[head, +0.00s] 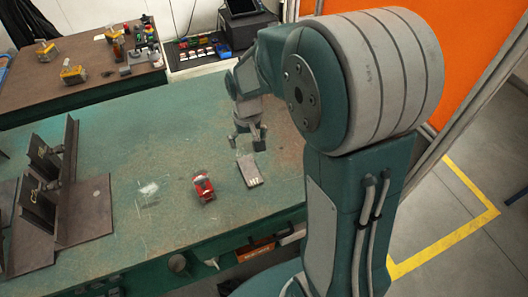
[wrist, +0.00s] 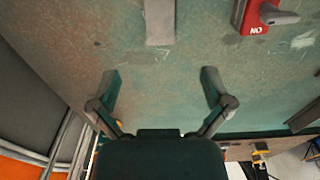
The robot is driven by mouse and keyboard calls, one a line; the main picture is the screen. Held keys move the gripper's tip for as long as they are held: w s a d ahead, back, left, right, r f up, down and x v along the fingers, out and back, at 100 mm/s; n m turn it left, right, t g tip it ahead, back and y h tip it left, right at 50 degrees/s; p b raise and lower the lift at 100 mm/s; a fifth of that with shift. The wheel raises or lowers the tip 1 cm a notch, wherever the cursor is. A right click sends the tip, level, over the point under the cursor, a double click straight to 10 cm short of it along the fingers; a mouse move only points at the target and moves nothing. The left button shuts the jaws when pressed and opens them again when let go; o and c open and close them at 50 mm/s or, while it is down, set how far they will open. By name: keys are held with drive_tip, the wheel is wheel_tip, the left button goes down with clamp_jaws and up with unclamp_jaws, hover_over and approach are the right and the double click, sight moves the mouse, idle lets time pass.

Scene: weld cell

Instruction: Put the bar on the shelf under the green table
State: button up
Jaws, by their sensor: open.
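My gripper (head: 250,139) is open and empty over the table, just behind the bar in the head view. Its two spread fingers also show in the wrist view (wrist: 160,82), with bare table between them. Under the table's front edge a few stored items show; the shelf surface is mostly hidden.
A red switch block (head: 202,187) sits left of the bar. A dark steel fixture (head: 65,190) stands on the left of the table. An orange-fronted bin (head: 255,252) shows under the front edge. A brown table (head: 80,70) with several parts stands behind.

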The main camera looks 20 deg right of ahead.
drive_tip(key=s+r+t, duration=0.5)
drive_tip(key=s+r, duration=1)
drive_tip(key=s, duration=0.3)
drive_tip(key=g, duration=0.6)
hover_over(249, 170)
wheel_tip(249, 170, down, 19)
drive_tip(key=f, duration=0.5)
drive_tip(key=shift+a+f, duration=0.25)
drive_tip(key=shift+f, duration=0.1)
drive_tip(key=shift+d+f, duration=0.15)
drive_tip(key=shift+f, duration=1.2)
drive_tip(key=shift+d+f, duration=0.15)
drive_tip(key=shift+f, duration=1.2)
drive_tip(key=c, duration=1.3)
